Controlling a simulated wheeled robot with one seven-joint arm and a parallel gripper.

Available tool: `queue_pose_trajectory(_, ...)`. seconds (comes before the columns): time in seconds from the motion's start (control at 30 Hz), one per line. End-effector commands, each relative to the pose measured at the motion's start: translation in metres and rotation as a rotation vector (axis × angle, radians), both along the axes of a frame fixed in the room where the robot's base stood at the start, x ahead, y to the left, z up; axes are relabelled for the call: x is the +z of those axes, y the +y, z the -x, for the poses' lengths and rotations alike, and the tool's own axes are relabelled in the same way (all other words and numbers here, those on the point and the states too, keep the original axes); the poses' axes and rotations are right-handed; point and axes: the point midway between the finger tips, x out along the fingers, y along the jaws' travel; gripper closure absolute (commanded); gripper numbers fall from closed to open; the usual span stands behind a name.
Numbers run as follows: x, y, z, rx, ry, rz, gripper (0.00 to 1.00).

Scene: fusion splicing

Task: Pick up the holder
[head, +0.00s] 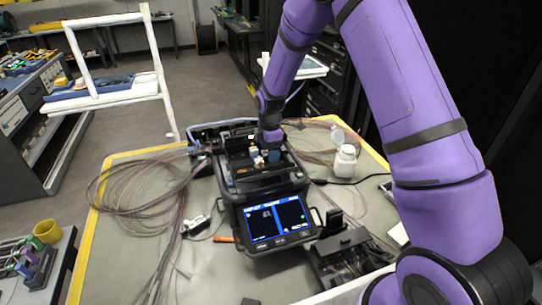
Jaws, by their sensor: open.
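The fusion splicer (262,190) is a black machine on the table, with its lit blue screen (278,220) facing the front. Small pale and orange parts (257,158) show inside its open top; one may be the holder, but they are too small to tell apart. My purple arm comes in from the right and reaches down over the splicer. My gripper (267,153) is at the open top of the splicer, close to these parts. It is open. Its fingertips are small and partly hidden, and I cannot tell whether they touch anything.
Coiled fibre cables (135,198) spread over the left of the table (205,265). A white bottle (345,162) stands right of the splicer. A black tool unit (345,255) sits at the front right. A yellow cup (47,231) stands on a side table at the left.

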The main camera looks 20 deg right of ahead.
Motion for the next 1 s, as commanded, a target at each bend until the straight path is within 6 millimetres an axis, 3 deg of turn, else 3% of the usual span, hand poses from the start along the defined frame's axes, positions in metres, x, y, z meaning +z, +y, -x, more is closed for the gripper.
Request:
queue_pose_trajectory(0.23,-0.004,0.0,0.0,0.001,-0.001,0.0,0.32)
queue_pose_trajectory(0.5,-0.004,0.0,0.0,0.0,-0.001,0.0,0.89)
queue_pose_trajectory(0.77,-0.002,0.0,0.0,0.0,-0.002,0.0,0.89)
queue_pose_trajectory(1.0,0.029,0.0,-0.001,-0.001,-0.005,-0.001,0.89)
